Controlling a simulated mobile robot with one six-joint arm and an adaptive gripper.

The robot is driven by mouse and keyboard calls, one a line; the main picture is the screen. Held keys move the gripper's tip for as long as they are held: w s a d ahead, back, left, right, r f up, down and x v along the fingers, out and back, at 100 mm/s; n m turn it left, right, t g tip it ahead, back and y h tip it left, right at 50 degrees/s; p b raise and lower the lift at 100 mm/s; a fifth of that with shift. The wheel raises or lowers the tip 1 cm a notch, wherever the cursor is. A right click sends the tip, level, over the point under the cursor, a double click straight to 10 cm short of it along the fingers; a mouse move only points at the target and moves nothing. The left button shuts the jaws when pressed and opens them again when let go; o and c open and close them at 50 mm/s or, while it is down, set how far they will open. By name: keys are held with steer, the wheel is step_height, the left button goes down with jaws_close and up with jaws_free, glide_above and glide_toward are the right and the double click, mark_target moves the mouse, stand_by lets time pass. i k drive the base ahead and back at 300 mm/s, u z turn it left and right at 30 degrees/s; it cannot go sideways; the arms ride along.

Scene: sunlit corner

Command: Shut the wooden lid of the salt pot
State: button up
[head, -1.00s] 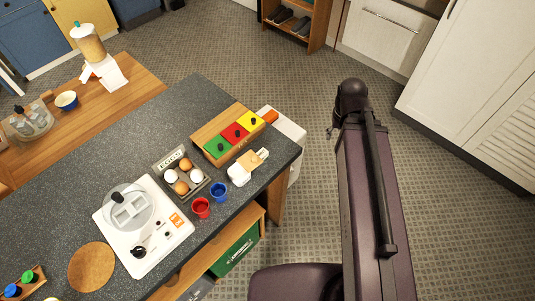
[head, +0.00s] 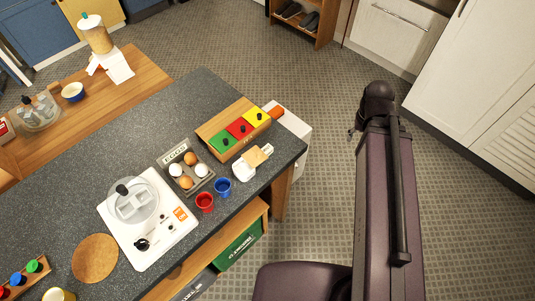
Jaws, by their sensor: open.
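The salt pot (head: 243,172) is a small white pot near the right end of the dark speckled counter. Its pale wooden lid (head: 257,156) shows at the pot's back right side and leaves the white part uncovered, so the lid looks open. The pot is too small here to see its inside or the hinge. My dark purple arm is to the right of the counter, over the floor and well apart from the pot. I cannot make out my gripper in this view.
A wooden box with green, red and yellow lids (head: 239,132) stands just behind the pot. A red cup (head: 205,203), a blue cup (head: 223,188) and an egg tray (head: 170,159) are to its left. The counter's right edge is close. Floor (head: 323,190) is clear between counter and arm.

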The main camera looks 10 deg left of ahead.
mark_target(255, 156)
steer(key=z, duration=0.1)
steer(key=k, duration=1.1)
steer(key=u, duration=0.75)
